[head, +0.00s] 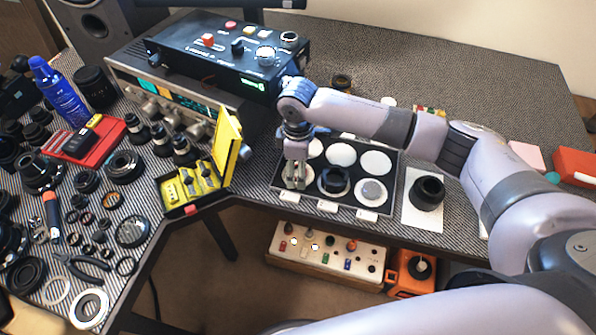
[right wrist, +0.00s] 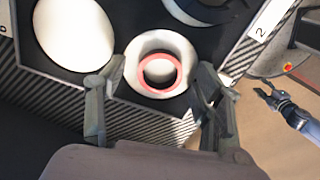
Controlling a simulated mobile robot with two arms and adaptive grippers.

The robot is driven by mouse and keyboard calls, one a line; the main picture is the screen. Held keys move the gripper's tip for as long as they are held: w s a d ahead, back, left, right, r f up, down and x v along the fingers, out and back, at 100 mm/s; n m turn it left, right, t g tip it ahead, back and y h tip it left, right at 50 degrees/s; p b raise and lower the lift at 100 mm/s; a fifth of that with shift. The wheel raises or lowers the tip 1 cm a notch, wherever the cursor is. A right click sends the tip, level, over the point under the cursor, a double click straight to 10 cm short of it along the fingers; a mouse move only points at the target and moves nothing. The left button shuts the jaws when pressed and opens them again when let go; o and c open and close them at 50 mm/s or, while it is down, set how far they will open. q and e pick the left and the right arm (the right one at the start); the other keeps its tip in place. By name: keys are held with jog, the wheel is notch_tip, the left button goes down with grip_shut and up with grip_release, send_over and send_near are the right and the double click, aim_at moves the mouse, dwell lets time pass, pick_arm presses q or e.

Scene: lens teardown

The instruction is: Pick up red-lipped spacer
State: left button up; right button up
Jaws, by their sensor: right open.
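The red-lipped spacer (right wrist: 141,70) is a pale ring with a red inner lip. In the right wrist view it lies on a white round spot of the black tray (head: 308,203). In the head view it sits at the tray's front left, mostly hidden by my gripper. My right gripper (head: 294,182) is directly above that spot, pointing down. In the right wrist view its two open fingers (right wrist: 158,100) are left and right of the spacer's near side, with nothing between them. My left gripper is not in view.
A dark ring (head: 335,181) stands in the neighbouring tray spot, and a pale ring (head: 370,190) is further right. A yellow box (head: 195,185) with a raised lid stands left of the tray.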

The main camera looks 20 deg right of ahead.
jog(key=c, duration=0.9)
